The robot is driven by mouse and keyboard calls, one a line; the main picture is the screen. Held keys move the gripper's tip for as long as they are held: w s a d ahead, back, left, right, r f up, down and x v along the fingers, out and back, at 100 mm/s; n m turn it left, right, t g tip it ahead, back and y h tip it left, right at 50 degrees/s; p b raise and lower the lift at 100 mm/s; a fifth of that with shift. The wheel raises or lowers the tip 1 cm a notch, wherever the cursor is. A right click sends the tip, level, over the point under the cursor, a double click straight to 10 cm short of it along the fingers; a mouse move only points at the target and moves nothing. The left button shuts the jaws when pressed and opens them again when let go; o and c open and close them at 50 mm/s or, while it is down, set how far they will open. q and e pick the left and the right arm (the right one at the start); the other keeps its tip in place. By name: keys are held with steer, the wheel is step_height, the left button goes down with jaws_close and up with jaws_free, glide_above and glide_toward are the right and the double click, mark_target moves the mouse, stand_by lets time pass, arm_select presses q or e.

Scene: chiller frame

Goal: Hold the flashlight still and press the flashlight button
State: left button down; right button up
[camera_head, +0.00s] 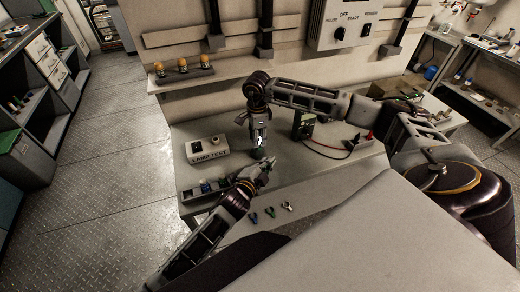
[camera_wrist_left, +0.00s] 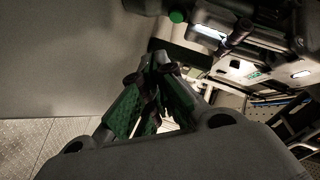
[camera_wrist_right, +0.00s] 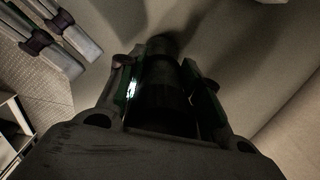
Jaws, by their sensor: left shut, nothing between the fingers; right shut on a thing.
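The flashlight is a dark cylinder (camera_wrist_right: 163,85) between the fingers of my right gripper (camera_wrist_right: 165,75) in the right wrist view. In the head view my right gripper (camera_head: 259,140) points down over the bench, and most of the flashlight is hidden by the fingers. A round green spot (camera_wrist_left: 177,16), which looks like the flashlight button, shows on a dark body at the top of the left wrist view. My left gripper (camera_head: 268,168) is shut and empty, just below and right of the right gripper in the head view. Its closed fingers (camera_wrist_left: 160,68) stand apart from the green spot.
A LAMP TEST box (camera_head: 208,152) stands left on the bench. A small rack (camera_head: 205,186) lies near the left arm, with several small coloured items (camera_head: 270,211) at the front edge. A meter (camera_head: 304,125) with red and black leads stands right. A shelf (camera_head: 182,78) holds orange-topped items.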

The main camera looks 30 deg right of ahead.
arm_select(q)
steer(key=shift+s+a, duration=0.3)
steer(key=shift+s, duration=0.6)
arm_select(e)
steer(key=o, duration=1.3)
steer(key=shift+r, duration=0.15)
steer(key=shift+r, duration=5.85)
steer(key=shift+a+f, duration=0.1)
